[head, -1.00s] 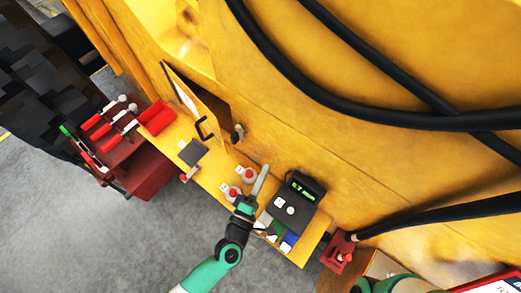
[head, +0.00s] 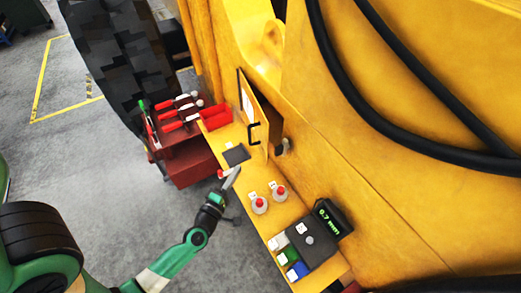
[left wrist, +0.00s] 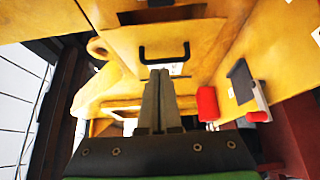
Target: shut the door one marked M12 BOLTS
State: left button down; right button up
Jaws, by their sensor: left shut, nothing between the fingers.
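The yellow door (head: 259,112) stands open, swung out from the yellow machine wall, with a dark opening beside it. Its black handle (head: 252,135) is on the outer face. No M12 BOLTS lettering is readable. In the left wrist view the door panel (left wrist: 205,42) and its black handle (left wrist: 164,52) are straight ahead, beyond the fingertips. My left gripper (head: 234,174) is shut and empty, apart from the door, below it in the head view near the dark pad. Its fingers (left wrist: 158,85) are together in the left wrist view. My right gripper is out of view.
A red tool cart (head: 190,160) with a red bin (head: 216,117) stands left. Grey floor is clear below.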

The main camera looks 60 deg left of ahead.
pick_arm(q)
jog(key=w+a, duration=0.1)
jog(key=w, duration=0.2)
jog(key=w+a, duration=0.2)
jog(key=w, duration=0.2)
jog(key=w+a, duration=0.2)
jog(key=w, duration=0.2)
jog(key=shift+w+a, duration=0.1)
jog(key=shift+a, duration=0.1)
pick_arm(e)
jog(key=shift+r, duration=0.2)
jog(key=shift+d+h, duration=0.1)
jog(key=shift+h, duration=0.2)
